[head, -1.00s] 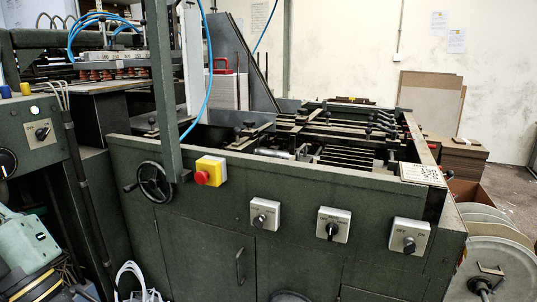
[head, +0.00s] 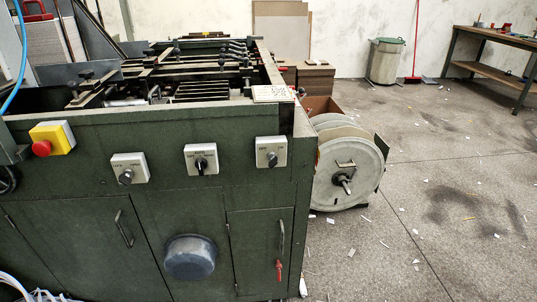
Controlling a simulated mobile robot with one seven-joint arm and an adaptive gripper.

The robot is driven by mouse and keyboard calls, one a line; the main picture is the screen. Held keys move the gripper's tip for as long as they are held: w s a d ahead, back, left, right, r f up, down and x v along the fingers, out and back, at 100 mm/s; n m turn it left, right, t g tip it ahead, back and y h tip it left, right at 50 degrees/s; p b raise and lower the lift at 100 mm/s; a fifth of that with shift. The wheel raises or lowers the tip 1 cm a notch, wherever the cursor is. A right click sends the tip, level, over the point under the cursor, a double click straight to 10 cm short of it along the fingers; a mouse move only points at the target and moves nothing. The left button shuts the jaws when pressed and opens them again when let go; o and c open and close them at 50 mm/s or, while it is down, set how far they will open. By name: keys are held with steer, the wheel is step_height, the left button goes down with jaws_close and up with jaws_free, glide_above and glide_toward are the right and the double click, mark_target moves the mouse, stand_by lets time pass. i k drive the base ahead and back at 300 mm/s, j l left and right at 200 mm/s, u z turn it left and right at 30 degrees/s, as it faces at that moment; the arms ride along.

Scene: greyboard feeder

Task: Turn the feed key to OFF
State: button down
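The dark green feeder machine (head: 75,165) fills the left half of the head view. Three rotary switches on pale square plates sit along its front panel: a left one (head: 126,177), a middle one (head: 201,163) and a right one (head: 272,158). Their labels are too small to read surely, so I cannot tell which is the feed key. The middle switch's dark knob looks about upright; the settings of the others are unclear. A red emergency button on a yellow box (head: 62,136) is further left. My gripper is not in view.
A reel (head: 349,166) stands at the machine's right end, with cardboard stacks (head: 316,80) behind. A grey bin (head: 386,61), red broom (head: 415,50) and workbench (head: 480,35) stand further back. The floor (head: 440,220) at right is open, with paper scraps.

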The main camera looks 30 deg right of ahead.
mark_target(274, 159)
steer(key=k+l, duration=0.15)
steer(key=l, duration=0.3)
steer(key=k+l, duration=0.1)
steer(key=l, duration=0.3)
steer(key=k+l, duration=0.15)
steer(key=l, duration=0.3)
steer(key=z, duration=0.05)
